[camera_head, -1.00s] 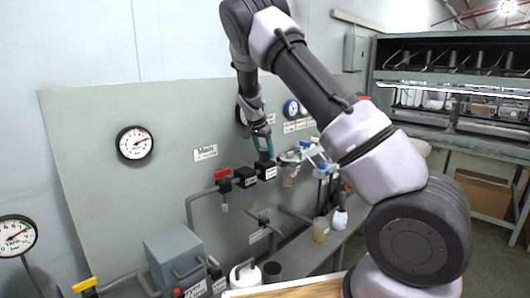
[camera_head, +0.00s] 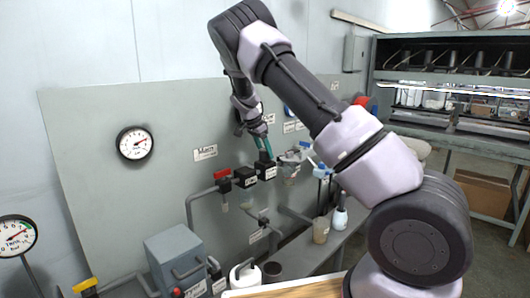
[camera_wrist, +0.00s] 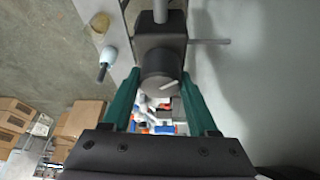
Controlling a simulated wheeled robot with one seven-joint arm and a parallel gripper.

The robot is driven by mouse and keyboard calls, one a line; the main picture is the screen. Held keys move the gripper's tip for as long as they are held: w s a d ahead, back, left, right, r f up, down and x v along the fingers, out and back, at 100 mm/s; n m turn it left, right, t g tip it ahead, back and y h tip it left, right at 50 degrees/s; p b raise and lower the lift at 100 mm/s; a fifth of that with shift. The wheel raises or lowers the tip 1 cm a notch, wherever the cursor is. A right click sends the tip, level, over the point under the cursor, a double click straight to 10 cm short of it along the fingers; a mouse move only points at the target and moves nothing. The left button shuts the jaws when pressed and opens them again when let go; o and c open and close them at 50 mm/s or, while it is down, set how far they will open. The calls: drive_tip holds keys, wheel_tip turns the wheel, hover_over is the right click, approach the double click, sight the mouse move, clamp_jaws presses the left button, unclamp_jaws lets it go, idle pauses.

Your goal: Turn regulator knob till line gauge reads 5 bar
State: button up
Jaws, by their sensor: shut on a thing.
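My gripper (camera_head: 263,151) reaches down to the regulator (camera_head: 267,172), a dark block on the pipe in front of the grey panel. Which gauge is the line gauge cannot be told.
A white dial gauge (camera_head: 134,144) hangs on the left of the panel, with a tank gauge (camera_head: 16,236) at far left. A red-handled valve (camera_head: 222,175) sits just left of the regulator. Cups (camera_head: 321,230) and bottles stand on the bench below right.

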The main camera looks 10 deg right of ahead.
drive_tip(key=o, duration=1.4)
drive_tip(key=shift+c, duration=0.2)
drive_tip(key=v, duration=1.1)
drive_tip(key=shift+d+f, duration=0.1)
